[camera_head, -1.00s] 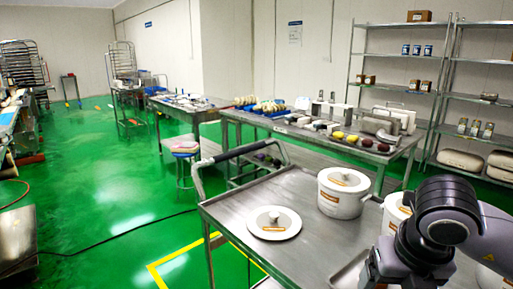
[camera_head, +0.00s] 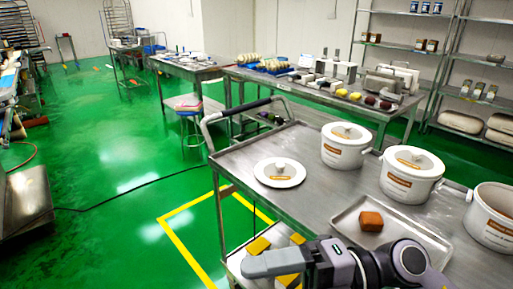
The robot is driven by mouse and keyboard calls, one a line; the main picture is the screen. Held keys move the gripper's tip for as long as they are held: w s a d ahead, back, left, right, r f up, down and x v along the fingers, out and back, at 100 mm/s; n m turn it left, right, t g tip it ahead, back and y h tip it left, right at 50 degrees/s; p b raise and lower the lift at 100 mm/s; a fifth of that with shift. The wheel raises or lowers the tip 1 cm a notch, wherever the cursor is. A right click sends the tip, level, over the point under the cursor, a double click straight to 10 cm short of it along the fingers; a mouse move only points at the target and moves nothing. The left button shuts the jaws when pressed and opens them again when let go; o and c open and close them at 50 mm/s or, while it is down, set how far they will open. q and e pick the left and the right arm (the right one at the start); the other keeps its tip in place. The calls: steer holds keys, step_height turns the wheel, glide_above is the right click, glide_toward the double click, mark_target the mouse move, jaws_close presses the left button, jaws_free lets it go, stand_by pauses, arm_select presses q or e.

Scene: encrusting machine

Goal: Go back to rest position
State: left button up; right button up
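My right arm reaches in along the bottom edge at the right. Its gripper (camera_head: 275,264) points left in front of the steel cart (camera_head: 240,155), near its front edge. I see it side-on, so I cannot tell whether its fingers are open or shut, and I see nothing held in it. My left gripper is not in view. An orange-brown block (camera_head: 371,221) lies on a metal tray (camera_head: 345,238) on the cart, apart from my gripper.
On the cart stand two lidded white pots (camera_head: 345,155) (camera_head: 398,187), an uncovered pot (camera_head: 480,228) and a loose white lid (camera_head: 279,180). Yellow-and-white items (camera_head: 259,246) sit on the lower shelf. A long worktable (camera_head: 300,90) stands behind. Green floor is free at left.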

steer(key=w+d+f+m+t+h, duration=0.4)
steer(key=w+d+f+m+t, duration=0.15)
steer(key=m+t, duration=0.6)
steer(key=w+d+f+m+t+h, duration=0.5)
steer(key=m+t, duration=0.4)
steer(key=m, duration=0.6)
steer(key=s+d+f+m+g+h, duration=0.3)
steer(key=s+f, duration=0.3)
steer(key=f, duration=0.4)
steer(key=s+d+f+m+g+h+p, duration=0.1)
steer(key=s+d+f+m+g+h, duration=0.2)
steer(key=s+f, duration=0.4)
step_height(320, 180, down, 4)
steer(key=shift+d+r+m+g, duration=0.1)
steer(key=shift+d+m+g, duration=0.4)
steer(key=shift+d, duration=0.75)
